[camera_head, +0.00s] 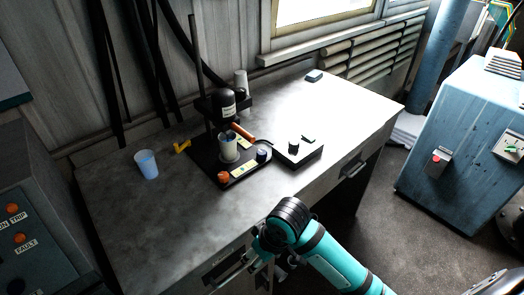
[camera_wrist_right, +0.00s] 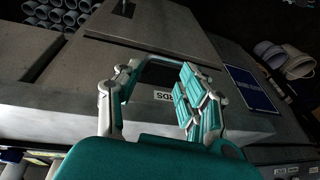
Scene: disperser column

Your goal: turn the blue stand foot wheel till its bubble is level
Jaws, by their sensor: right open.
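The disperser stand has a dark base plate (camera_head: 206,168) on the bench, with an upright rod and a black motor head (camera_head: 222,103). The blue foot wheel (camera_head: 262,155) sits at the base's right front corner. An orange foot wheel (camera_head: 223,177) sits at its front left corner. The bubble is too small to make out. My right gripper (camera_head: 232,270) is in front of the bench, below the top edge and well apart from the stand. My left gripper is not in view.
A white beaker (camera_head: 229,147) stands on the base under the motor. A blue cup (camera_head: 147,164) and a small yellow item (camera_head: 181,147) are to the left. The bench top's front left is clear.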

